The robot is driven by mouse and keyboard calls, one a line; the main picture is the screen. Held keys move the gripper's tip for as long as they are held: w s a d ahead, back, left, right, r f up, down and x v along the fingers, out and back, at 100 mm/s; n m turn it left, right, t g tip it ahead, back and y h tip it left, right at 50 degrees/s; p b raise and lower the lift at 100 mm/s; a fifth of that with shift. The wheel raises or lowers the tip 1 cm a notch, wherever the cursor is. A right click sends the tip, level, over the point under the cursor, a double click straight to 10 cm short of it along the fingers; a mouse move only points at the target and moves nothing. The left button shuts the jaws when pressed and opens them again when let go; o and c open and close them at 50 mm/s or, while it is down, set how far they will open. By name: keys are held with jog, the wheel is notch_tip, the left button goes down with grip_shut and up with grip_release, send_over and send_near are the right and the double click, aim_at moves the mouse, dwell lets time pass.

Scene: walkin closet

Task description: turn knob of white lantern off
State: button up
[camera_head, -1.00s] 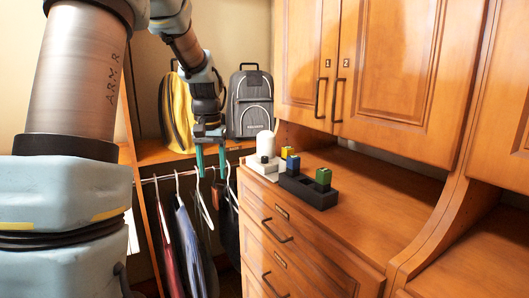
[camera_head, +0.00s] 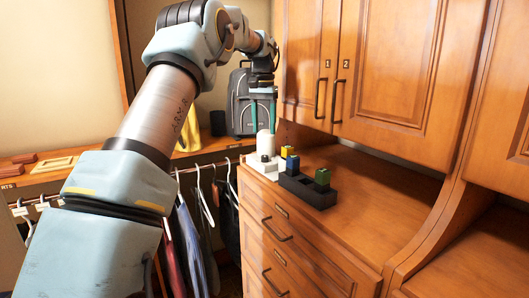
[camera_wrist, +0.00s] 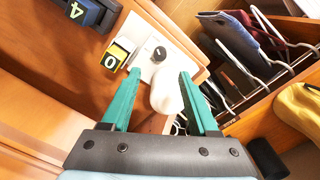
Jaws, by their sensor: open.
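A black tray (camera_head: 308,190) with coloured blocks stands close to the lantern. A yellow block marked 0 (camera_wrist: 115,55) is beside the base. A grey backpack (camera_head: 240,110) stands on the shelf behind. Cabinet doors (camera_head: 390,80) rise at the right. The dresser's right side is clear.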

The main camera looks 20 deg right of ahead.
aim_at(265, 156)
notch_tip(265, 156, down, 9)
jog(key=p, duration=0.2)
jog(key=shift+s+f+p, duration=0.1)
jog(key=shift+f+p, duration=0.05)
jog(key=shift+p, duration=0.15)
grip_shut()
dwell(0.4)
